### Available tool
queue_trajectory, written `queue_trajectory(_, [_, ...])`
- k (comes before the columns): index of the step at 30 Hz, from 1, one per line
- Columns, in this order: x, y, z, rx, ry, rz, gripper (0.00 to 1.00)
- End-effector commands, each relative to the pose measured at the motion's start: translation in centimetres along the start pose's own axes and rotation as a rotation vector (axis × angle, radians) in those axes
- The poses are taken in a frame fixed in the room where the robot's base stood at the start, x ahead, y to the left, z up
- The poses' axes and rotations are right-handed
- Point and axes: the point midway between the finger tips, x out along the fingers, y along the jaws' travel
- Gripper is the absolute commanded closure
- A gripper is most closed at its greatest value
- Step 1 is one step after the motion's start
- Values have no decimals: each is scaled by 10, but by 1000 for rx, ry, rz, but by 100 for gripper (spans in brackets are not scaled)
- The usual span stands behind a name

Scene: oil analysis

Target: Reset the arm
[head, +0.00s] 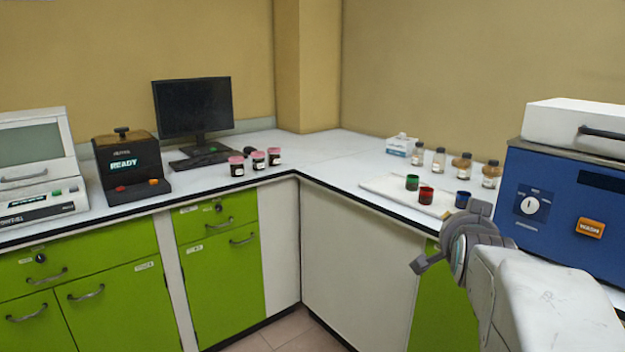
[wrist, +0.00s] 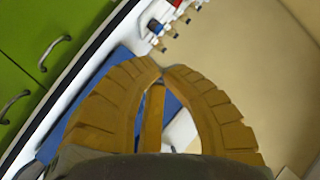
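My arm (head: 535,300) reaches in from the lower right in the head view, in front of the right counter and the blue machine. My gripper (wrist: 162,70) shows in the wrist view with its two ribbed orange-brown fingers curving together and their tips meeting. Nothing shows held between them.
The blue machine (head: 525,205) stands close behind my arm. A white tray (head: 385,185) holds green, red and blue cups, with several jars behind. Three pink-lidded jars (head: 257,160), a monitor (head: 193,105) and a black READY device (head: 128,165) stand on the left counter. Floor (head: 285,335) shows below.

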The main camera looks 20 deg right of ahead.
Motion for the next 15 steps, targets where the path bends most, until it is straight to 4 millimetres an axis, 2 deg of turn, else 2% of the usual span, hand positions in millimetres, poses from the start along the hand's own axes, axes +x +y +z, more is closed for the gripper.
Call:
queue_trajectory(1, [-20, -26, 6, -61, -78, -4, 100])
queue_trajectory(6, [-77, -58, 57, -285, -330, -10, 100])
queue_trajectory(11, [-142, -73, 94, -516, -559, -41, 100])
queue_trajectory(15, [-201, -73, 115, -718, -741, -81, 100])
